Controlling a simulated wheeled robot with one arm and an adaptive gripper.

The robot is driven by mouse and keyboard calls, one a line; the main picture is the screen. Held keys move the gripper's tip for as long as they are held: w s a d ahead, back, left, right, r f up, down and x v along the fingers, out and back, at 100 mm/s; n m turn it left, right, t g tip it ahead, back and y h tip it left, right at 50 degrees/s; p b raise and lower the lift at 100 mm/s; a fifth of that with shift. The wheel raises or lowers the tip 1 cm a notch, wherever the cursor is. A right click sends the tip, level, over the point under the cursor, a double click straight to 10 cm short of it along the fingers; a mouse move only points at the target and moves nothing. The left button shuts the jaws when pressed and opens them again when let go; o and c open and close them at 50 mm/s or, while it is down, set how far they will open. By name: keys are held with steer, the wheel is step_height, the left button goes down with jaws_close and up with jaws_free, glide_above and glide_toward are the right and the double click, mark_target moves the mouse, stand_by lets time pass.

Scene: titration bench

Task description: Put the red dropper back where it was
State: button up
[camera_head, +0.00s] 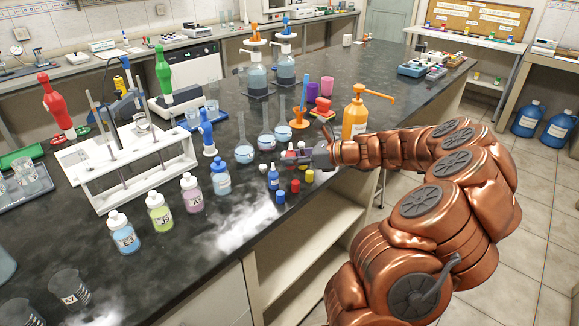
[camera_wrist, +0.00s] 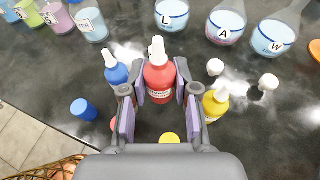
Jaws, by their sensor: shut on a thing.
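The red dropper (camera_wrist: 160,82) is a small red bottle with a white top. It sits upright between the two fingers of my gripper (camera_wrist: 156,98), which is shut on it. In the head view my gripper (camera_head: 304,157) is at the bench's front right, and the red dropper (camera_head: 290,156) is partly hidden by the fingers. I cannot tell whether its base touches the bench. A blue dropper (camera_wrist: 117,72) stands close by on the left, beside the left finger. A yellow dropper (camera_wrist: 216,103) is on the right, partly behind the right finger.
A blue cap (camera_head: 280,197), a red cap (camera_head: 295,186) and a yellow cap (camera_head: 309,176) lie near the front edge. Labelled flasks (camera_head: 244,153) stand behind the droppers, wash bottles (camera_head: 221,178) to the left. An orange pump bottle (camera_head: 356,112) stands behind my wrist.

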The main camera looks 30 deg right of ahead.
steer(key=shift+w+a, duration=0.15)
steer(key=shift+w, duration=0.2)
step_height(320, 180, down, 4)
steer(key=shift+w+r, duration=0.1)
steer(key=shift+r, duration=0.1)
steer(key=o, duration=0.3)
steer(key=shift+f, duration=0.1)
